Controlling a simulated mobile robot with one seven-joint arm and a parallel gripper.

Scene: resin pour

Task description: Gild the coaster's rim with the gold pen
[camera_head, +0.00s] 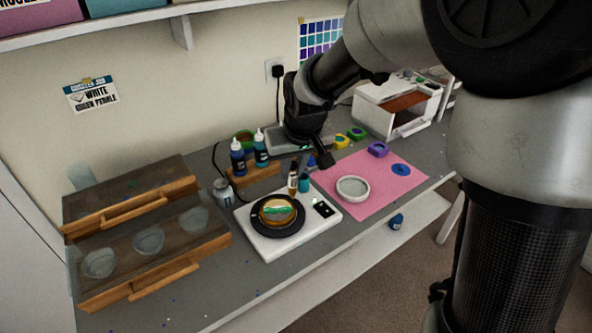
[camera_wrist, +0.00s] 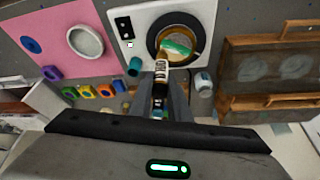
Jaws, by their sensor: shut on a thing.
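The gold pen (camera_wrist: 157,69), with a pale label and a dark end, sits between the two fingers of my gripper (camera_wrist: 161,84), which is shut on it. The pen also shows in the head view (camera_head: 293,183), just behind the scale. The coaster (camera_head: 278,211), green with a gold-brown edge, lies on a black round stand (camera_head: 265,232). In the wrist view the coaster (camera_wrist: 178,46) appears just beyond the pen's pale end, partly covered by it. I cannot tell whether the pen touches it. My fingertips are partly hidden in the head view.
The stand sits on a white scale (camera_head: 265,249). A teal bottle (camera_wrist: 134,65) is close beside the pen. A pink mat (camera_head: 385,187) with a round white mould (camera_head: 353,188) lies to the right. Dropper bottles (camera_head: 238,160) and wooden-framed boxes (camera_head: 150,277) are to the left.

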